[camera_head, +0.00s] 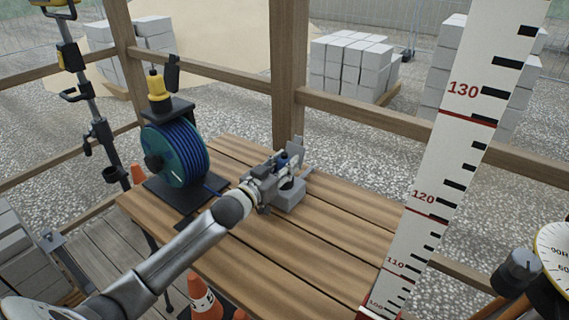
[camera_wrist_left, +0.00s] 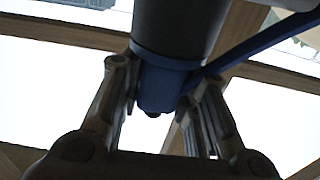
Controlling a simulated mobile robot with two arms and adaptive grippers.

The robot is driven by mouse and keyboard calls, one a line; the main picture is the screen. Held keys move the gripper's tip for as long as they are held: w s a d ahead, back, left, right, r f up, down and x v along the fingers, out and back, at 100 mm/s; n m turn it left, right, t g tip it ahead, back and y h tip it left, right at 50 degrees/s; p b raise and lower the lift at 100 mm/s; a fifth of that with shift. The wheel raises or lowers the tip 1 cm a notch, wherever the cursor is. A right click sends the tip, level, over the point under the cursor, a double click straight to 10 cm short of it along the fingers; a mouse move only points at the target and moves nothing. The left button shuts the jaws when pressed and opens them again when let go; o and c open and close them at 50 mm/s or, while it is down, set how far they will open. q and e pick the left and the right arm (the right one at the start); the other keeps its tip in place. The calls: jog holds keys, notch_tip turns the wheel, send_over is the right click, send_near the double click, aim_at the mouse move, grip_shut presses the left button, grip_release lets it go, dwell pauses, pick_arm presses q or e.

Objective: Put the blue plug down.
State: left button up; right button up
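The blue plug (camera_head: 283,160) is small in the head view and partly covered by my left gripper (camera_head: 277,172). In the left wrist view, the blue plug (camera_wrist_left: 162,85) has a thick dark barrel and sits between the fingers of my left gripper (camera_wrist_left: 160,95), which close on its sides. In the head view it is above or beside a grey block (camera_head: 291,197) on the wooden table (camera_head: 265,262); I cannot tell whether they touch. My right gripper does not show.
A blue cable reel (camera_head: 175,152) on a dark base stands at the table's left end. A tall measuring staff (camera_head: 440,165) rises at the table's right. The table front is clear. An orange cone (camera_head: 203,298) stands below, and a wooden rail (camera_head: 370,113) runs behind.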

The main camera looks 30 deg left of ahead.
pick_arm(q)
jog(key=o, duration=0.4)
jog(key=shift+s+r, duration=0.1)
jog(key=shift+r, duration=0.2)
jog(key=shift+s+f, duration=0.1)
jog(key=shift+s, duration=0.3)
jog(key=shift+s+a, duration=0.3)
jog(key=shift+s, duration=1.55)
jog(key=shift+s+a, duration=0.25)
jog(key=shift+s, duration=1.55)
jog(key=shift+s+a, duration=0.3)
jog(key=shift+s, duration=1.55)
jog(key=shift+r, duration=0.2)
